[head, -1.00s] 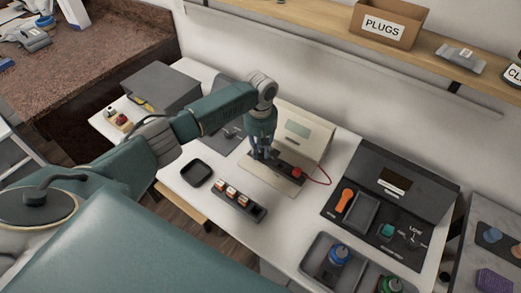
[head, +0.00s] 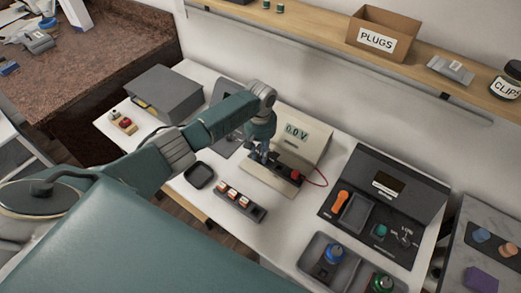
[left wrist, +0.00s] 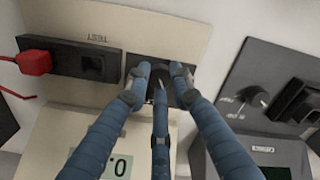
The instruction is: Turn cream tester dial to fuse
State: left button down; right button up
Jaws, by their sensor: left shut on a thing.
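The cream tester (head: 312,138) stands on the white table. Its display (head: 296,131) is lit and reads 0.0 V. My left gripper (head: 262,156) reaches down onto the left part of its base. In the left wrist view the tester (left wrist: 150,25) appears upside down. My left gripper (left wrist: 160,78) is shut on the dial (left wrist: 158,92), over a black panel. The fingers hide most of the dial, and its setting cannot be read. A black test slot (left wrist: 92,66) with a red plug (left wrist: 33,62) lies beside the dial. My right gripper is not in view.
A dark grey tester (left wrist: 285,50) stands close beside the cream one. A tray of small parts (head: 239,204) and a black dish (head: 199,175) lie in front. Another dark unit (head: 425,195) stands to the right. A shelf (head: 320,27) runs above.

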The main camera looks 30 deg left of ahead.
pick_arm(q)
jog(key=m+p, duration=0.1)
jog(key=m, duration=0.2)
jog(key=shift+r+m, duration=0.1)
jog(key=shift+m, duration=0.2)
jog(key=m, duration=0.4)
jog(key=shift+w+m+p, duration=0.1)
jog(key=shift+m+p, duration=0.2)
jog(key=shift+p, duration=0.05)
jog(key=m, duration=0.4)
jog(key=shift+m, duration=2.5)
jog(key=c, duration=1.5)
grip_release()
